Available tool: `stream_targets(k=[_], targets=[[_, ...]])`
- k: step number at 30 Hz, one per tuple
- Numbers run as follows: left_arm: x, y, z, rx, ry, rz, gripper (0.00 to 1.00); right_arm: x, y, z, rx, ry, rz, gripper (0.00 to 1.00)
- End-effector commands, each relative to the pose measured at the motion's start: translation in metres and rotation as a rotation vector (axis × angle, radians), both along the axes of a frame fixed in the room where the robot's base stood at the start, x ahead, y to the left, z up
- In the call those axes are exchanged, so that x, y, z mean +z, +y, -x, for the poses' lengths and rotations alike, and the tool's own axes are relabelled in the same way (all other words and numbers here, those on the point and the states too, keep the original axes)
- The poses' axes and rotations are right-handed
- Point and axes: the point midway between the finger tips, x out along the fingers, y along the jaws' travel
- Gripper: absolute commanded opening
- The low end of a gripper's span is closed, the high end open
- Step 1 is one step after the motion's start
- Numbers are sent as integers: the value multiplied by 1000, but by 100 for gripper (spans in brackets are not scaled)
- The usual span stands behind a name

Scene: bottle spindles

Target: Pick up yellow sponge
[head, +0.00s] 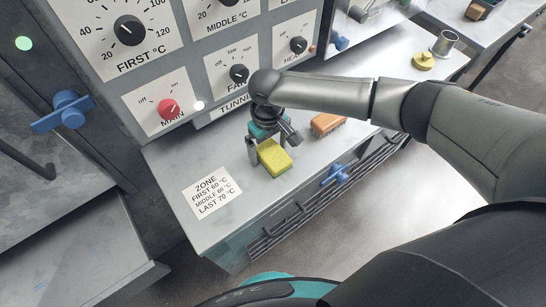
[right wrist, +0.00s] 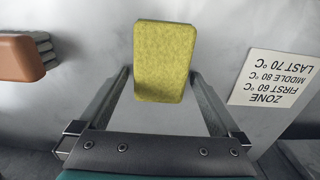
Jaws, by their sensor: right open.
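The yellow sponge (head: 274,158) lies on the grey counter, beside the zone label. It has a yellow top and a greenish lower layer. My right gripper (head: 270,149) is over the counter right at the sponge. In the right wrist view the sponge (right wrist: 164,62) shows between and slightly beyond the two open fingers of my right gripper (right wrist: 160,85), with a gap on each side. My left gripper does not show in either view.
A brown brush-like block (head: 326,124) lies on the counter to the right; it also shows in the right wrist view (right wrist: 18,58). The zone label (head: 212,195) is to the left. A control panel (head: 205,75) with knobs rises behind. A blue handle (head: 336,174) sticks out from the counter's front.

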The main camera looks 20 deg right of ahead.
Motion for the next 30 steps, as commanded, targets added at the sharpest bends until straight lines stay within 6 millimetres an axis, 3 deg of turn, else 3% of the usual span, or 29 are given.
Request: stream_targets(k=[6, 30], targets=[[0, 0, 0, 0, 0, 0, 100, 0, 0, 0, 1, 0, 0, 100], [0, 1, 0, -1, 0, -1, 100, 0, 0, 0, 0, 0, 0, 13]])
